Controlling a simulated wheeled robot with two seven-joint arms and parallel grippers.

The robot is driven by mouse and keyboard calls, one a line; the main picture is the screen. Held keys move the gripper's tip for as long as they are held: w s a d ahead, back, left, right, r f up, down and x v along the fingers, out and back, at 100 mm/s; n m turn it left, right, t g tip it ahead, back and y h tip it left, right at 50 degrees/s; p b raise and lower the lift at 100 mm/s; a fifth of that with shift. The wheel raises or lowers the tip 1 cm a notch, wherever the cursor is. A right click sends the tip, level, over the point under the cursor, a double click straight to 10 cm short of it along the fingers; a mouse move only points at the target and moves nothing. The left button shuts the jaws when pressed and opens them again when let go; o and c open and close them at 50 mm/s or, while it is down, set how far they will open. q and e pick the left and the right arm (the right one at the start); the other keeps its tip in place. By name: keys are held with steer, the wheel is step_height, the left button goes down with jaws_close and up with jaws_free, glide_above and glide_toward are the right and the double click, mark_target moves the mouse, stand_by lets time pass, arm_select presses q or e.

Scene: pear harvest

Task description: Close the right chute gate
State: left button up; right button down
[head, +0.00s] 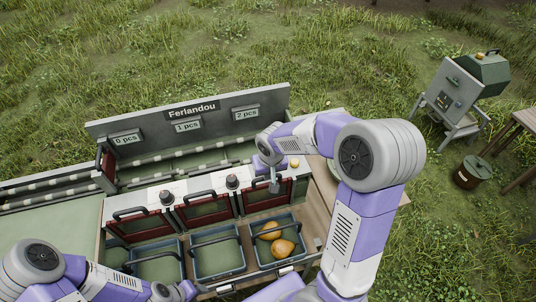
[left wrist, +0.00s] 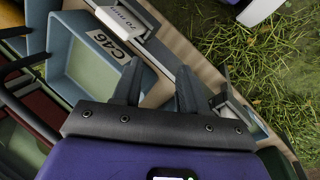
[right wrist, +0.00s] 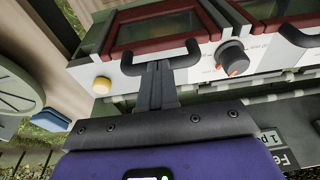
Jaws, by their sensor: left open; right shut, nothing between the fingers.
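The right chute gate (head: 265,196) is a red-framed panel with a dark window and a black bar handle, above the right crate in the head view. In the right wrist view the gate (right wrist: 155,28) and its handle (right wrist: 190,55) lie just beyond my fingers. My right gripper (head: 275,187) is shut and empty; its fingertips (right wrist: 160,66) overlap the middle of the handle. I cannot tell whether they touch it. My left gripper (head: 188,291) is open and empty at the front of the crates; its fingers also show in the left wrist view (left wrist: 157,85).
The right blue crate (head: 259,262) holds two pears (head: 277,239). The middle crate (head: 220,273) and left crate (head: 160,270) look empty. Two more gates, knobs (head: 232,181) and a yellow button (right wrist: 102,84) line the panel. The sign board (head: 190,112) stands behind.

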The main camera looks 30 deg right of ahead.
steer(key=shift+s+f, duration=0.3)
steer(key=shift+f, duration=0.05)
steer(key=w+p+v, duration=0.1)
steer(key=p+v, duration=0.3)
steer(key=v, duration=1)
steer(key=shift+r, duration=0.35)
steer(key=shift+s, duration=0.1)
